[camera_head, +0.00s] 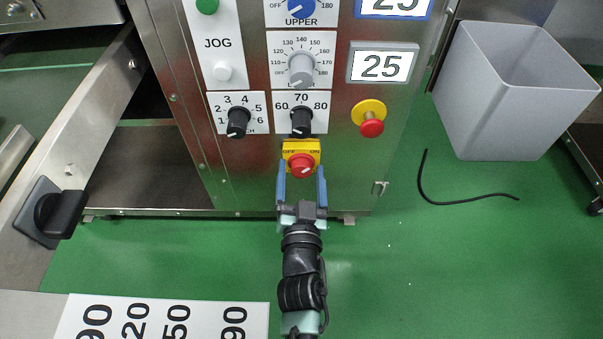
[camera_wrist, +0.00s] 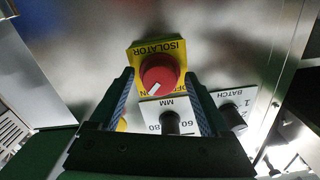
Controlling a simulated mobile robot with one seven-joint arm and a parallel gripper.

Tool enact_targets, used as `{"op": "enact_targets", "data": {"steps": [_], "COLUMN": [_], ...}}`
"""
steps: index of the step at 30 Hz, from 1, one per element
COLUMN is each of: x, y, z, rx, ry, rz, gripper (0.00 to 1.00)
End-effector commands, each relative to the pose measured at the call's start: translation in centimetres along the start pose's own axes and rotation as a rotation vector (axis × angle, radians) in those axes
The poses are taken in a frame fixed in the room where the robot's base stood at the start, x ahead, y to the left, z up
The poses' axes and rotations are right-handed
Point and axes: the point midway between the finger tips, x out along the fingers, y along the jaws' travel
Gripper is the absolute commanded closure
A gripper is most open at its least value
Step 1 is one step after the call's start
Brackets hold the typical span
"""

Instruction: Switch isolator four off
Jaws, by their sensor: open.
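The isolator is a red rotary knob (camera_head: 300,165) on a yellow plate (camera_head: 314,148) marked OFF and ON, low on the steel panel. In the wrist view the red knob (camera_wrist: 159,73) sits on its yellow plate (camera_wrist: 150,48), lettered ISOLATOR. Its white mark points toward the ON side. No number four is readable on it. My gripper (camera_head: 301,176) is open, with its blue fingers on either side of the knob. In the wrist view my gripper (camera_wrist: 160,80) also straddles the knob; I cannot tell whether the fingers touch it.
Just above are a black MM knob (camera_head: 301,120) and a black batch knob (camera_head: 237,122). A red emergency button (camera_head: 371,127) is to the right. A grey bin (camera_head: 510,100) and a black cable (camera_head: 455,202) are on the green floor. A metal rail (camera_head: 75,130) slants at left.

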Motion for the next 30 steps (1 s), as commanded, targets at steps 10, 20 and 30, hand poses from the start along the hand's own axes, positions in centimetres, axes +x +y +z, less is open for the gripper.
{"op": "enact_targets", "data": {"steps": [10,20,30], "x": [-0.04,-0.06,-0.07], "y": [0.02,0.02,0.02], "z": [0.03,0.03,0.05], "rx": [0.0,-0.004,-0.125], "ry": [0.0,0.0,0.0], "rz": [0.0,0.0,0.0], "gripper": [0.7,1.0,1.0]}}
